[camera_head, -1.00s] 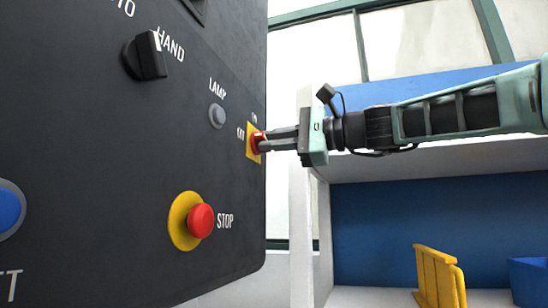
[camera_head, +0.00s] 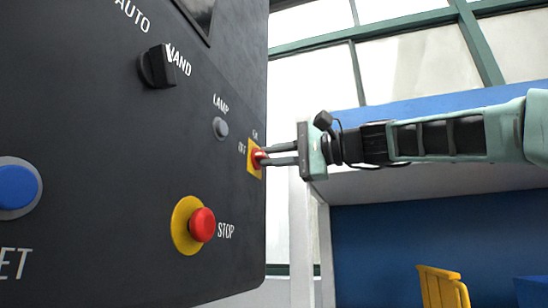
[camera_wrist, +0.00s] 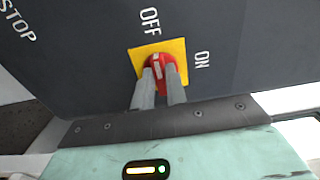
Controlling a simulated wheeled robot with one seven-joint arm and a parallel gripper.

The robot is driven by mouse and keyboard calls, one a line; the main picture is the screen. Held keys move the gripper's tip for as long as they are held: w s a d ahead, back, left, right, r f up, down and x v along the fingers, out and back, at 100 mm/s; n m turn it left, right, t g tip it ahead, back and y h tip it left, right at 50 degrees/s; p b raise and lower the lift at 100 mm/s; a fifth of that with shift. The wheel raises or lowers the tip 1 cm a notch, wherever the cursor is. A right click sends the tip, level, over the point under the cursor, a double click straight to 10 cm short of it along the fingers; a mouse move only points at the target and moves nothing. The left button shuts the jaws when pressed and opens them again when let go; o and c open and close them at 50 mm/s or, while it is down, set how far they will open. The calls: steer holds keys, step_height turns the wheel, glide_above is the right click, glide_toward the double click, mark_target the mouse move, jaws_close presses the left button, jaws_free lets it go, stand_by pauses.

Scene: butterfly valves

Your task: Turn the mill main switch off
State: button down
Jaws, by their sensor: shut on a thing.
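The mill main switch is a red rotary knob (camera_head: 257,158) on a yellow plate (camera_head: 254,172) near the right edge of the dark control panel, with ON and OFF labels. In the wrist view the red knob (camera_wrist: 158,62) has a pale mark running roughly toward the OFF label, on its yellow plate (camera_wrist: 179,47). My gripper (camera_head: 267,157) reaches in from the right and is shut on the knob. Its two fingers (camera_wrist: 161,80) lie on either side of the knob in the wrist view and hide its lower part.
A red STOP button (camera_head: 202,224) on a yellow ring sits below the switch. A grey LAMP button (camera_head: 220,128), a black AUTO/HAND selector (camera_head: 157,67) and a blue button (camera_head: 16,187) are farther left. A yellow rack (camera_head: 442,287) stands at lower right.

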steer(key=shift+f, duration=0.1)
steer(key=c, duration=1.4)
jaws_free()
steer(key=shift+c, duration=0.2)
steer(key=b+v, duration=0.4)
steer(key=v, duration=1.3)
steer(key=shift+d, duration=0.2)
steer(key=shift+s, duration=0.1)
